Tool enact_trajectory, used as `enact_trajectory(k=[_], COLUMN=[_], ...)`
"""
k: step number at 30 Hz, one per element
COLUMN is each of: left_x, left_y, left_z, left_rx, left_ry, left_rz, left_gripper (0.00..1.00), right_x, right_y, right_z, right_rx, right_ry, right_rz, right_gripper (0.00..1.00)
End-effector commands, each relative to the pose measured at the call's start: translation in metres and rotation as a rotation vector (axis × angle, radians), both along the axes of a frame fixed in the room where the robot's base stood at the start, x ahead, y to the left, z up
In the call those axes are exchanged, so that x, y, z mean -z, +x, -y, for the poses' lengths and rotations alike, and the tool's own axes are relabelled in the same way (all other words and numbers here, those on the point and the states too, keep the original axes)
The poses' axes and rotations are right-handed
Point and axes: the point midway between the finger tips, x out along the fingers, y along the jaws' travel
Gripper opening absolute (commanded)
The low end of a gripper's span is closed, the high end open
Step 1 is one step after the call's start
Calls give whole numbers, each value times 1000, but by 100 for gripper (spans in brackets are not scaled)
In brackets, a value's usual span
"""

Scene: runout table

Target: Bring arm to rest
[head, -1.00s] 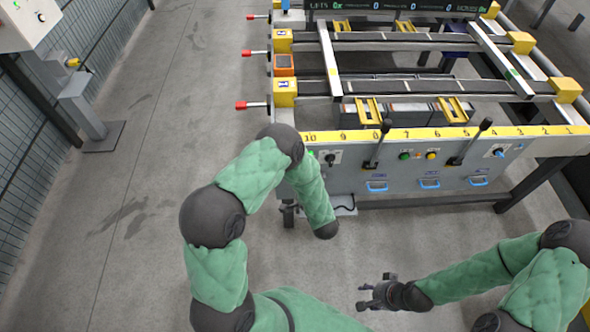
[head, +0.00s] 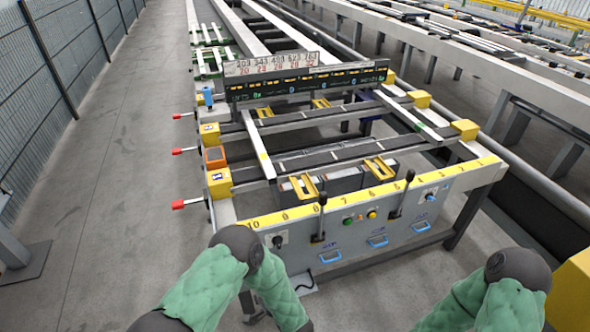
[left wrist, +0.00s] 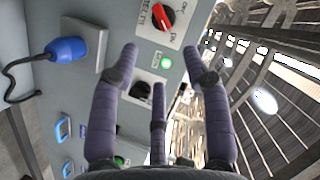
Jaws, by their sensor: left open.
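In the head view my left arm, in green quilted sleeve, comes up at the lower left in front of the runout table's grey control panel (head: 350,238); its gripper is out of the picture. In the left wrist view my left gripper (left wrist: 160,65) shows its purple-grey fingers spread, with nothing between them. I cannot tell whether any finger touches the panel. My right arm shows at the lower right of the head view; its gripper is not in view.
Two black levers (head: 322,215) (head: 404,194) stand up from the panel. Red-tipped handles (head: 178,204) stick out on the table's left side. A blue plug (left wrist: 66,50) with a black cable shows in the left wrist view.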

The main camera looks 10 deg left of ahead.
Motion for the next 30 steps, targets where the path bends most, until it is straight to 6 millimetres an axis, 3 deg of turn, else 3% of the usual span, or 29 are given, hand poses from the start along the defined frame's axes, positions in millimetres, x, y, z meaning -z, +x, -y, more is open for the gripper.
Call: enact_trajectory(k=[5,10,14,17,21,27,30], left_x=[9,53,93,115,133,133,131], left_y=[4,11,-3,-29,-82,-152,-171], left_z=[2,21,49,73,104,127,131], left_rx=[21,100,143,143,100,10,-18], left_ry=[-59,-346,-651,-869,-1128,-1330,-1367], left_rz=[-6,-57,-159,-269,-461,-696,-758], left_gripper=[48,48,48,48,48,48,48], right_x=[0,0,0,0,0,0,0], right_y=[0,0,0,0,0,0,0], right_z=[0,0,0,0,0,0,0], right_rx=[0,0,0,0,0,0,0], right_ry=[0,0,0,0,0,0,0], right_rz=[0,0,0,0,0,0,0], right_gripper=[48,48,48,48,48,48,48])
